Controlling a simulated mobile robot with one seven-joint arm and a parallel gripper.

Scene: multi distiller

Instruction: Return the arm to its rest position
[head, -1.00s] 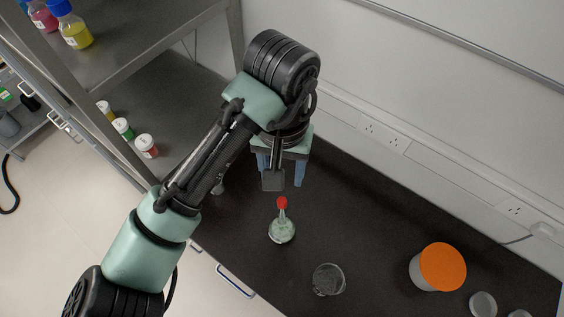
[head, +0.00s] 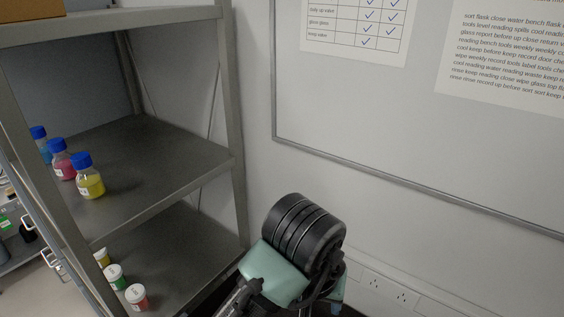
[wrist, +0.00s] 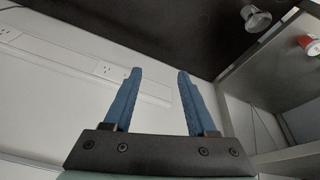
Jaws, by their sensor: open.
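My gripper (wrist: 158,90) shows in the wrist view with its two blue fingers apart and nothing between them. Beyond the fingers are the white wall and, at the top, the dark bench top. In the head view only my upper arm joints show, at the bottom middle; the gripper's fingers are out of sight there. A clear glass vessel (wrist: 256,19) shows at the top right of the wrist view, apart from the fingers.
A metal shelf (head: 150,160) stands at the left, with blue-capped bottles (head: 88,180) and small jars (head: 137,297). A whiteboard (head: 400,130) hangs on the wall. Wall sockets (head: 403,297) are at the lower right.

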